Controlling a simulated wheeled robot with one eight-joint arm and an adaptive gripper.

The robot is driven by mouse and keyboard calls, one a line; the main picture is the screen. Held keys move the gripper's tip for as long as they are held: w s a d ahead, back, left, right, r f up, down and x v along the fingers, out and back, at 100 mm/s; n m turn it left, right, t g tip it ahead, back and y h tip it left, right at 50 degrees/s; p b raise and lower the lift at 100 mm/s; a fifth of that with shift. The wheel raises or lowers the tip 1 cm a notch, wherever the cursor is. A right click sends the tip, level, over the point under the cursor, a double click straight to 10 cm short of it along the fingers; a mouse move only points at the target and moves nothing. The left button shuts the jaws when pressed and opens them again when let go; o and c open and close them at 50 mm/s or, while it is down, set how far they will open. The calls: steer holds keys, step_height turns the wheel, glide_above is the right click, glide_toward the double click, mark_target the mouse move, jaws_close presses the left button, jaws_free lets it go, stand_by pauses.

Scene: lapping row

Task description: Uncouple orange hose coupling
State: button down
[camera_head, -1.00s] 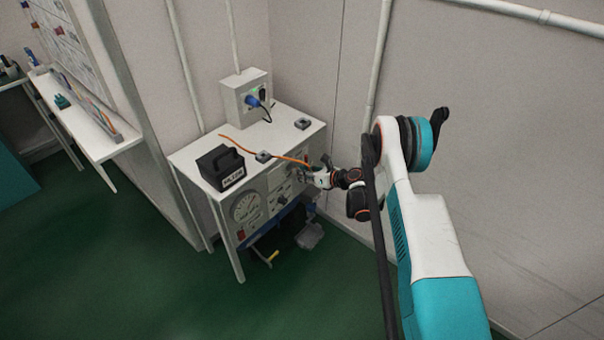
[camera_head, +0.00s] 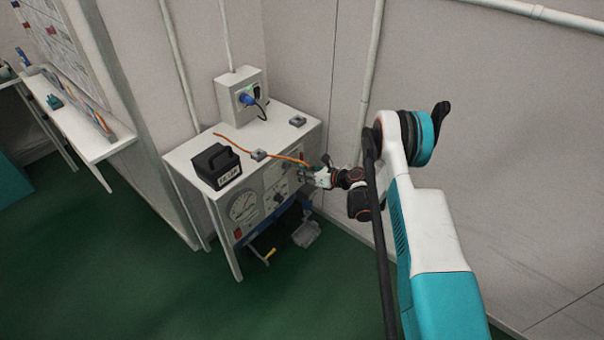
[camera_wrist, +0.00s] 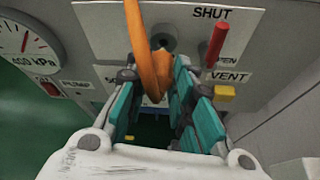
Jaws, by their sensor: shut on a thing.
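The orange hose (camera_head: 262,151) lies across the white table top and runs down to the front panel. In the wrist view the orange hose (camera_wrist: 146,50) comes down from the top and ends between my fingers. My gripper (camera_wrist: 160,100) is shut on the orange hose coupling (camera_wrist: 153,93), with teal finger pads on both sides. A round grey port (camera_wrist: 163,40) on the panel is just behind and above it. The fingers hide part of the coupling, and I cannot tell whether it touches the port. In the head view my gripper (camera_head: 312,176) is at the panel's right side.
A red lever (camera_wrist: 216,44) stands between SHUT and OPEN labels, right of my gripper. A yellow VENT button (camera_wrist: 224,93) is below it. A gauge (camera_wrist: 28,42) is at the left. A black case (camera_head: 218,166) and a grey socket box (camera_head: 241,94) are on the table.

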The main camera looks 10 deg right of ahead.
steer(key=shift+s+d, duration=0.1)
stand_by(0.3)
steer(key=shift+s+d, duration=0.55)
steer(key=shift+s, duration=0.2)
steer(key=shift+s+d, duration=0.55)
steer(key=shift+s, duration=0.2)
